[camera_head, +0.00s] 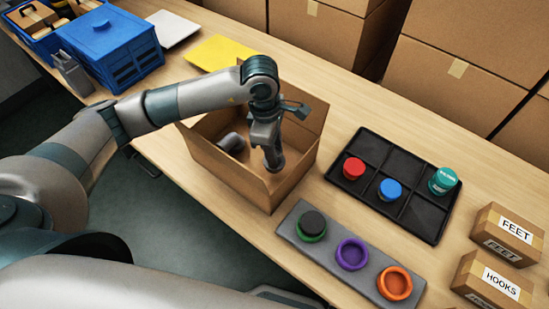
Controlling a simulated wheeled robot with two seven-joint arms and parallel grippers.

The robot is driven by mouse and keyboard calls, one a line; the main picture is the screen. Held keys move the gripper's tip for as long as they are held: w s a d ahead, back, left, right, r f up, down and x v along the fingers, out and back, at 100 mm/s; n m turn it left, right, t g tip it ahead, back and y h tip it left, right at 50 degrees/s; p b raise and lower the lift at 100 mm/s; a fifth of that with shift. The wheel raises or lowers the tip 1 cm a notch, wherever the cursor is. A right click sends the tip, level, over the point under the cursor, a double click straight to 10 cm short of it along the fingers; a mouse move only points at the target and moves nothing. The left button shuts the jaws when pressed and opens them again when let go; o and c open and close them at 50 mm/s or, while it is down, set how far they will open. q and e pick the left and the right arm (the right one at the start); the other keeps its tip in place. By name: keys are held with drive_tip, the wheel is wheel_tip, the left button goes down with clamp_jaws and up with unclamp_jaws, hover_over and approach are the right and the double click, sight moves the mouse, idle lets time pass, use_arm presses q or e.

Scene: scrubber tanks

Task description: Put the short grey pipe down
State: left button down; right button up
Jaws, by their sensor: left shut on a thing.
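My left gripper (270,140) reaches down into the open cardboard box (238,180) near the middle of the table. It is shut on a short grey pipe (275,162), whose dark lower end shows below the fingers, inside the box walls. I cannot tell whether the pipe touches the box floor. Another grey cylindrical piece (231,142) lies in the box to the left of the gripper. The front box wall hides part of the inside. My right gripper is not in view.
Right of the box are a black divided tray (400,213) with red, blue and teal pieces and a grey strip (335,262) with green, purple and orange rings. FEET (508,235) and HOOKS (492,280) boxes stand at right. A blue crate (112,50) is at back left.

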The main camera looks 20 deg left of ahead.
use_arm(q)
drive_tip(key=shift+f+p, duration=0.4)
drive_tip(key=shift+f, duration=1.6)
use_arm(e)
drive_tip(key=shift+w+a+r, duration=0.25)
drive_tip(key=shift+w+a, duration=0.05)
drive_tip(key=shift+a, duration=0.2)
use_arm(q)
drive_tip(key=c, duration=1.3)
unclamp_jaws()
drive_tip(key=shift+c, duration=0.2)
drive_tip(key=shift+r, duration=0.1)
drive_tip(key=r, duration=0.2)
drive_tip(key=r+b, duration=0.1)
drive_tip(key=shift+a+r, duration=0.2)
drive_tip(key=shift+r, duration=0.15)
drive_tip(key=r, duration=0.2)
drive_tip(key=r+b, duration=0.1)
drive_tip(key=r, duration=0.2)
drive_tip(key=a+r, duration=0.1)
drive_tip(key=r, duration=0.2)
drive_tip(key=shift+r+b, duration=0.15)
drive_tip(key=shift+b, duration=0.2)
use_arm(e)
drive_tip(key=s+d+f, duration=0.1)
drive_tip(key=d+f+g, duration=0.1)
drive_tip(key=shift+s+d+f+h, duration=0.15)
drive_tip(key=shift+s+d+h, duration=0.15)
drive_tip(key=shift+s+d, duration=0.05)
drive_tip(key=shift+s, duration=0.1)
